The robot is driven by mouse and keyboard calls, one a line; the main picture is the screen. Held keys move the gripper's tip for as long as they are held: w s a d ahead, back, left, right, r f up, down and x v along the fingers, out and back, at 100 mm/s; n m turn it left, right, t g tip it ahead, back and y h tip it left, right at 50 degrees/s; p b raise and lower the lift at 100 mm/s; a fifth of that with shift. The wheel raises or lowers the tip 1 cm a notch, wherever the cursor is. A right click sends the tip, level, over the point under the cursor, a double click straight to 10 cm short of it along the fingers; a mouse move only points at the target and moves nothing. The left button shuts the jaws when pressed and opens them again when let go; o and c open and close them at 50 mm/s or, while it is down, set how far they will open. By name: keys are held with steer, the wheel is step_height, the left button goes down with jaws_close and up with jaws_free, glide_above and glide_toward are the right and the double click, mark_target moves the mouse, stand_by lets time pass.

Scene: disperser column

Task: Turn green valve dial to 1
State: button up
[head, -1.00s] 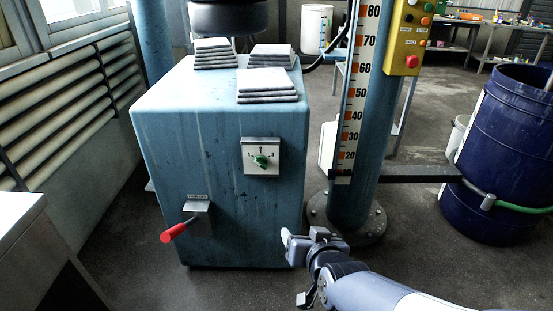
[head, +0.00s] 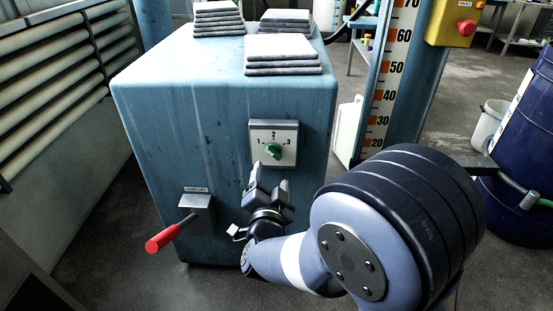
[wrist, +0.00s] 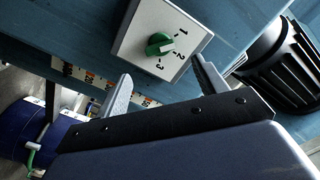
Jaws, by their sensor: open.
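The green valve dial (head: 273,150) is a small round knob on a pale square plate (head: 288,132) marked 1, 2 and 3, on the front of the blue cabinet. In the wrist view the dial (wrist: 160,44) shows clearly, with the numbers beside it. Its raised grip seems to point to about 2, but I cannot tell exactly. My gripper (head: 268,180) is open and empty, just below and in front of the dial. In the wrist view my gripper's fingers (wrist: 161,70) are spread, one toward each side of the plate, apart from the dial.
A red-handled lever (head: 165,236) sticks out of the cabinet (head: 190,120) at lower left of the dial. Stacked grey slabs (head: 283,68) lie on top. A scale column (head: 392,75) with a yellow button box (head: 455,22) and blue drums (head: 525,160) stand at right.

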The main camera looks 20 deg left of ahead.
steer(key=x, duration=0.8)
steer(key=shift+b, duration=0.4)
steer(key=c, duration=1)
steer(key=shift+n+p, duration=0.3)
steer(key=shift+n, duration=1)
steer(key=o, duration=1)
steer(key=shift+s, duration=0.1)
steer(key=p, duration=0.1)
glide_toward(273, 155)
steer(key=shift+v, duration=1.25)
